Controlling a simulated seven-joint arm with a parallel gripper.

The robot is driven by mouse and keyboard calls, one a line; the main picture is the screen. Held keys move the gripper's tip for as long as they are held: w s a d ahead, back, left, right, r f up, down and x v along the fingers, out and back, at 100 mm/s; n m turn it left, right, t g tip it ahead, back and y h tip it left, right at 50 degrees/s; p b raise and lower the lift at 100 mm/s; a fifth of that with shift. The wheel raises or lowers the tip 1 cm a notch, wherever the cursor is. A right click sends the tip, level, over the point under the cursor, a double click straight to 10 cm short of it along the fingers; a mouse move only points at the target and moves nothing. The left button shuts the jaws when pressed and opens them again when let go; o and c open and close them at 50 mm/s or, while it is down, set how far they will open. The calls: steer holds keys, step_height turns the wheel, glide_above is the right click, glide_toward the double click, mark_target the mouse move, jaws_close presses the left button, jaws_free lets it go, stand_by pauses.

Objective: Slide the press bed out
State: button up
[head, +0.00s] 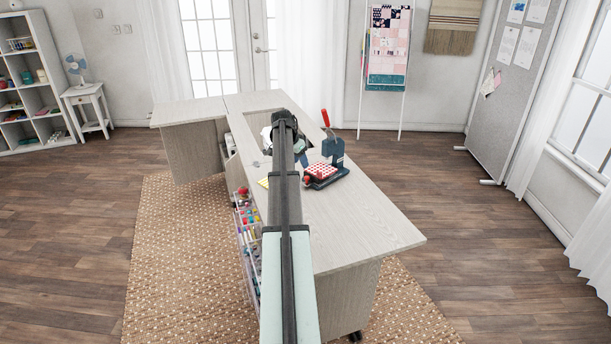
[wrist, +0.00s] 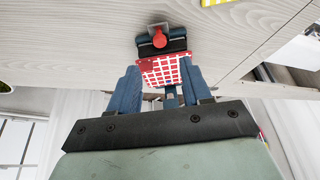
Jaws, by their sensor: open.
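The press (head: 334,151) stands on the pale wooden cabinet top, dark blue with a raised red lever. Its dark bed (head: 325,184) lies at its foot, on the side toward me, with a red-and-white checked pad (head: 322,171) on it. A red knob (head: 308,179) sits at the bed's front end; it also shows in the wrist view (wrist: 159,38). My gripper (wrist: 164,75) is open, its blue fingers apart, with the checked pad seen between and beyond them. Nothing shows held. In the head view my arm hides most of the gripper. Contact with the bed cannot be told.
The cabinet top (head: 365,226) is clear toward the front right. A yellow item (head: 263,182) lies near its left edge. Thread racks (head: 248,230) hang on the cabinet's left side. A white object (head: 267,133) sits in the opening behind my arm.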

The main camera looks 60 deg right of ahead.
mark_target(307, 177)
steer(key=x, duration=0.9)
jaws_close()
stand_by(0.4)
